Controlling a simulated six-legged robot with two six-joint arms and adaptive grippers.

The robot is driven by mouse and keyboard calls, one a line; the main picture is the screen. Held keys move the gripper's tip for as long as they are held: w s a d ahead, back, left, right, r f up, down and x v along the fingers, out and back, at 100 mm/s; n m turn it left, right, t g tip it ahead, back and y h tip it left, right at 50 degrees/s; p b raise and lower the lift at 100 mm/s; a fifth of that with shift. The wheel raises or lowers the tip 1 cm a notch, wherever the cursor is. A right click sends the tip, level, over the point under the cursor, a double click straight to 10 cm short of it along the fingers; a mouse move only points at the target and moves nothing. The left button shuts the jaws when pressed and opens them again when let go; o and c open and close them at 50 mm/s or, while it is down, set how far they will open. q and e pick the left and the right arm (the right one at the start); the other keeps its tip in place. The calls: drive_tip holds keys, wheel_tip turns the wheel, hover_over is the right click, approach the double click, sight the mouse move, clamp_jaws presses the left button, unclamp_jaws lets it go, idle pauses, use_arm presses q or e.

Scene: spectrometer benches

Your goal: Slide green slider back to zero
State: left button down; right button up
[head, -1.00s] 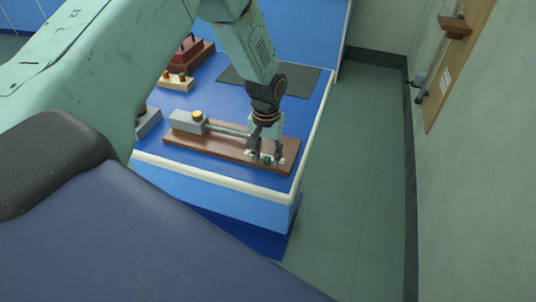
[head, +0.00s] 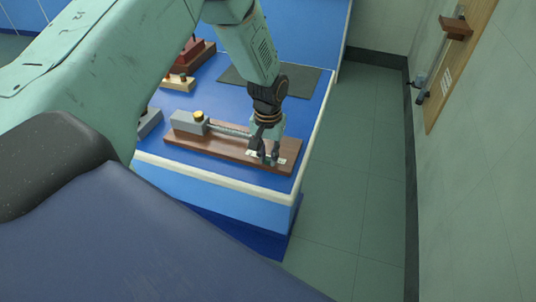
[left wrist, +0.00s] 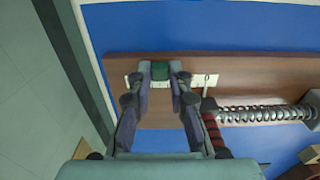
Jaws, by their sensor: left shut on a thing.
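The green slider (left wrist: 160,70) sits on a white scale strip (left wrist: 188,80) along the edge of a brown wooden board (left wrist: 240,70). My left gripper (left wrist: 160,82) is shut on the slider, with one finger on each side of it. The scale's marks are too small to read. My right gripper is not in view.
The blue bench (head: 225,180) has a pale front and right edge close to the board. A red-banded rod (left wrist: 213,133) lies right beside my gripper. A dark mat (head: 295,80) and other wooden apparatus (head: 178,82) stand farther back. Open floor lies to the right.

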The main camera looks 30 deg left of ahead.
sight(248, 157)
use_arm(q)
drive_tip(key=a+p, duration=0.1)
drive_tip(key=a, duration=0.2)
drive_tip(key=s+a+p, duration=0.1)
drive_tip(key=a+p, duration=0.1)
drive_tip(key=a, duration=0.1)
drive_tip(key=shift+s, duration=0.2)
drive_tip(key=shift+a, duration=0.15)
drive_tip(key=shift+w+d, duration=0.1)
drive_tip(key=shift+d, duration=0.1)
drive_tip(key=c, duration=1.3)
unclamp_jaws()
drive_tip(key=shift+a, duration=0.35)
drive_tip(key=shift+o, duration=0.4)
drive_tip(key=shift+d, duration=0.15)
drive_tip(key=shift+d, duration=0.1)
